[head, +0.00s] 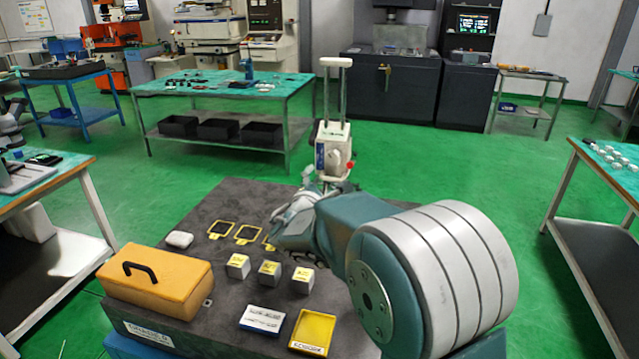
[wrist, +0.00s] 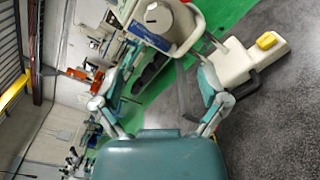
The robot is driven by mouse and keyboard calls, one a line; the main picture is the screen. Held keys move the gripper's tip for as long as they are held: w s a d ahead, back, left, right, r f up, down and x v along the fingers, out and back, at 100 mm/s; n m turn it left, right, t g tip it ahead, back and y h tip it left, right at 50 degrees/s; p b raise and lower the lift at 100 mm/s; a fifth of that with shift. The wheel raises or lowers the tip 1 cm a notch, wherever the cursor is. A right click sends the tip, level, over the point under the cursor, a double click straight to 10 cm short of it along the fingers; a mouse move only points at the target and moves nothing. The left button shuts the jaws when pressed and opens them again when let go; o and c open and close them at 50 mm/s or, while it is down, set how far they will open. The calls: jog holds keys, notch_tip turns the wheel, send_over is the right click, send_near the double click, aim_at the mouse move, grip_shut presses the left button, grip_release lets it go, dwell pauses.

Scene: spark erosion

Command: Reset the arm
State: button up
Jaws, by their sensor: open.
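My gripper (head: 303,208) is in the middle of the head view, reached out over the dark grey bench top (head: 222,291), partly hidden by my own forearm. In the wrist view my gripper (wrist: 165,75) has its two teal and grey fingers spread wide, with nothing held between them. A cream-coloured device with a tall column and a T-shaped handle (head: 334,142) stands just beyond my gripper. It also shows past the fingertips in the wrist view (wrist: 168,22), where the picture is turned sideways. I cannot tell from these frames whether a finger touches it.
On the bench top are an orange box with a black handle (head: 156,281), three grey blocks with yellow tops (head: 270,273), black-and-yellow frames (head: 221,229), a white lump (head: 179,239), a white-and-blue box (head: 262,319) and a yellow tray (head: 313,331). Green floor surrounds the bench.

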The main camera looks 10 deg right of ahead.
jog(key=shift+s, duration=0.15)
jog(key=s+d+r+m+g+h, duration=0.1)
jog(key=s+d+m+g, duration=0.3)
jog(key=s+d+m, duration=0.4)
jog(key=s+d+r+m+g+h, duration=0.15)
jog(key=s+d+m+g, duration=0.3)
jog(key=s, duration=0.55)
jog(key=s+a+f+m+y, duration=0.2)
jog(key=s+y, duration=0.1)
jog(key=s, duration=0.4)
jog(key=s+a+f+m+g+y, duration=0.1)
jog(key=s+a+f+m+y, duration=0.1)
jog(key=s, duration=0.5)
jog(key=s+a+f+m+g+y, duration=0.1)
jog(key=s+a+f+m+y, duration=0.1)
jog(key=s+m+y, duration=0.2)
jog(key=s, duration=0.3)
jog(key=shift+a, duration=0.35)
jog(key=shift+f+m+g, duration=0.1)
jog(key=shift+m+g, duration=0.15)
